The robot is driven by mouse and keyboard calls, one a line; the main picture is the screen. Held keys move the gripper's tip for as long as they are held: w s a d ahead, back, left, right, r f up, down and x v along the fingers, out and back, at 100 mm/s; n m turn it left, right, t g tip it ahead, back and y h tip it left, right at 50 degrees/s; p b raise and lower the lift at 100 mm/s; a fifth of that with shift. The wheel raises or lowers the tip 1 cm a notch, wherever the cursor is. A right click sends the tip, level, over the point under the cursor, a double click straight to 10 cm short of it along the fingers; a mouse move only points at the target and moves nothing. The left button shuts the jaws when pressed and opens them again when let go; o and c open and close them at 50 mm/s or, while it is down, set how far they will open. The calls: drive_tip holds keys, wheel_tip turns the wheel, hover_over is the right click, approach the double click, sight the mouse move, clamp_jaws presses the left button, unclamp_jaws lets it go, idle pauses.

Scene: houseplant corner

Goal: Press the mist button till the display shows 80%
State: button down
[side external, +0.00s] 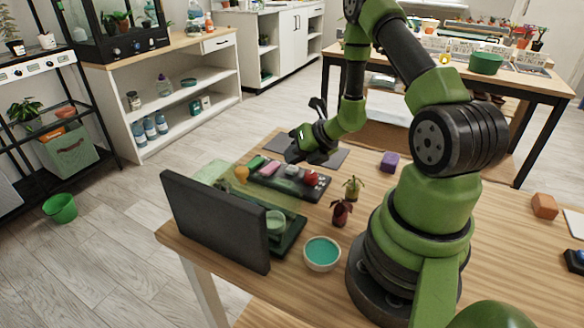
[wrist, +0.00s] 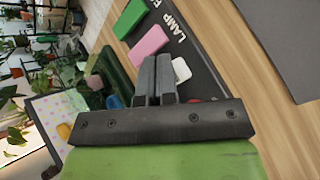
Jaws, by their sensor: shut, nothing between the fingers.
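A dark control panel (side external: 262,184) lies on the table with green, pink, white and red buttons. In the wrist view I see the green button (wrist: 130,18), the pink button (wrist: 151,42) and the white button (wrist: 181,70). Some red shows beside my fingers. White lettering on the panel reads "LAMP" and is then cut off, so I cannot tell which is the mist button. My gripper (side external: 293,154) is shut and empty above the panel; its fingers (wrist: 154,82) partly cover the panel.
A teal bowl (side external: 322,252) and two small potted plants (side external: 341,211) stand near my base. A purple block (side external: 389,161) lies at the back. A grey mat (side external: 330,157) is beyond the panel.

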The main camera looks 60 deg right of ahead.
sight(294, 167)
drive_tip(key=shift+f, duration=0.5)
idle(0.6)
idle(0.3)
drive_tip(key=shift+r, duration=0.95)
drive_tip(key=shift+r, duration=2.5)
